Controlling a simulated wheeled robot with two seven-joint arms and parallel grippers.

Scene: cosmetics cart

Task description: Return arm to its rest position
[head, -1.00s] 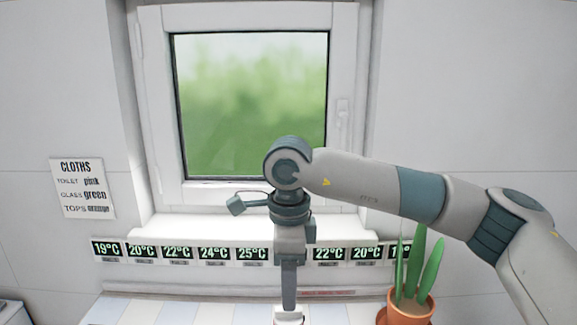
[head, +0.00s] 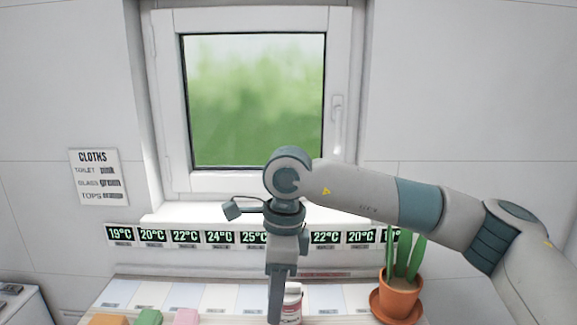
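My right arm (head: 400,200) reaches in from the right across the front of the window. Its gripper (head: 275,305) points down at the bottom middle, seen edge-on, so its opening does not show. A white jar with a pinkish label (head: 293,303) stands on the counter, partly hidden behind the gripper. I cannot tell whether they touch. My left gripper is not in view.
A potted cactus (head: 398,297) stands on the counter at right, below my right forearm. Temperature displays (head: 185,237) line the wall under the window (head: 255,100). Orange, green (head: 149,317) and pink (head: 186,317) cloth-like items lie at the bottom left. A sign (head: 98,177) hangs at left.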

